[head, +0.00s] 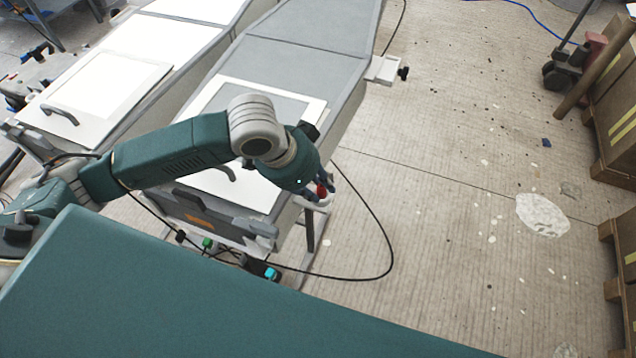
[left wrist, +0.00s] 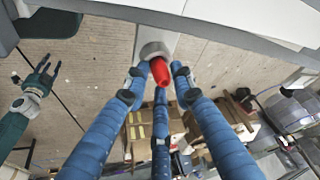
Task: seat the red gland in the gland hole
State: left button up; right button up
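The red gland (left wrist: 160,72) shows in the left wrist view, its free end toward the camera. Its far end meets a round grey collar (left wrist: 153,49) on a pale bracket; how deep it sits in the hole I cannot tell. My left gripper (left wrist: 160,80) has its blue fingers spread around the gland, with narrow gaps at the sides. In the head view the gland (head: 321,189) is a small red spot beside my left gripper (head: 323,183), at the near right corner of the grey mould. My right gripper (left wrist: 40,78) is at the left of the wrist view, fingers apart and empty.
The grey mould (head: 316,50) and a white mould (head: 132,55) stand side by side. Black cable (head: 391,250) loops over the floor beside the gripper. The floor between is mostly open.

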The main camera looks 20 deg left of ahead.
pick_arm(q)
jog(key=shift+o, duration=0.7)
jog(key=shift+r, duration=0.1)
jog(key=shift+r, duration=0.25)
jog(key=v, duration=1.1)
jog(key=shift+s+r, duration=0.15)
jog(key=shift+r, duration=0.1)
jog(key=shift+a, duration=0.15)
